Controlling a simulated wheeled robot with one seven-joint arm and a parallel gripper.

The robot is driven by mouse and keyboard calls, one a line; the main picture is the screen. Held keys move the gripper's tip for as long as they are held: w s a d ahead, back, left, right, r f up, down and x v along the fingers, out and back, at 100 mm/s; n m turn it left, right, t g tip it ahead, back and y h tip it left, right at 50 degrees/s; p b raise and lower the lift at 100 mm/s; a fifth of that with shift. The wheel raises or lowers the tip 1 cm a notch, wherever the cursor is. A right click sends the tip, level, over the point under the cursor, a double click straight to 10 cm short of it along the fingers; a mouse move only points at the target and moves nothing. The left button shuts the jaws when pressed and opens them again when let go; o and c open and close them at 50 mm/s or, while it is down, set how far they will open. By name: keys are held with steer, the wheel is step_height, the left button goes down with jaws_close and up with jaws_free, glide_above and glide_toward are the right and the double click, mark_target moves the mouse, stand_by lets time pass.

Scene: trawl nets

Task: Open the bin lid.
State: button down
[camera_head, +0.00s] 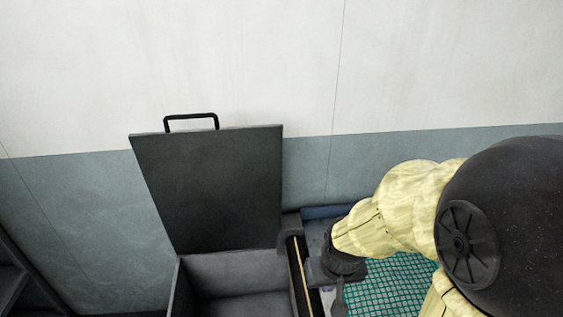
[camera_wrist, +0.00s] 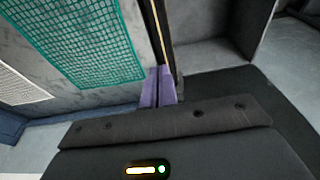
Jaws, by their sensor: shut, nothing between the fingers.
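The bin (camera_head: 235,272) is a grey open-topped box at the bottom of the head view, cut off by the picture edge. Its lid (camera_head: 210,190) is a dark square panel standing nearly upright at the back of the bin, with its black bar handle (camera_head: 191,118) at the top edge. The bin's opening is uncovered. My gripper's purple fingers (camera_wrist: 158,88) are shut together and empty in the wrist view. They are beside a dark strip with a pale line at the bin's side. In the head view my arm reaches in from the right, and the fingertips are hard to make out.
Right of the bin is a grey surface with teal netting (camera_head: 390,287), which also shows in the wrist view (camera_wrist: 85,40). A white net panel (camera_wrist: 18,85) lies farther left there. A grey and white wall (camera_head: 320,165) stands behind. A dark shelf (camera_head: 15,275) is at lower left.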

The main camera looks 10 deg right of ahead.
stand_by(0.3)
steer(key=w+a+f+m+y+b, duration=0.1)
steer(key=w+a+f+m+y, duration=0.3)
steer(key=w, duration=0.8)
steer(key=w+a+n+y+b, duration=0.1)
steer(key=w+a+y, duration=0.3)
steer(key=w, duration=0.8)
steer(key=w+d+r+m+t+y, duration=0.2)
steer(key=w+d+t+y, duration=0.1)
steer(key=w+d, duration=0.3)
steer(key=w+d+r+m+t+y+b, duration=0.1)
steer(key=w+d+r+t+y, duration=0.2)
steer(key=w, duration=0.7)
steer(key=d+t, duration=0.2)
steer(key=d, duration=0.2)
steer(key=shift+r+m+t+y, duration=0.15)
steer(key=shift+m+t+y, duration=0.15)
steer(key=shift+m+t, duration=0.1)
steer(key=shift+w, duration=0.1)
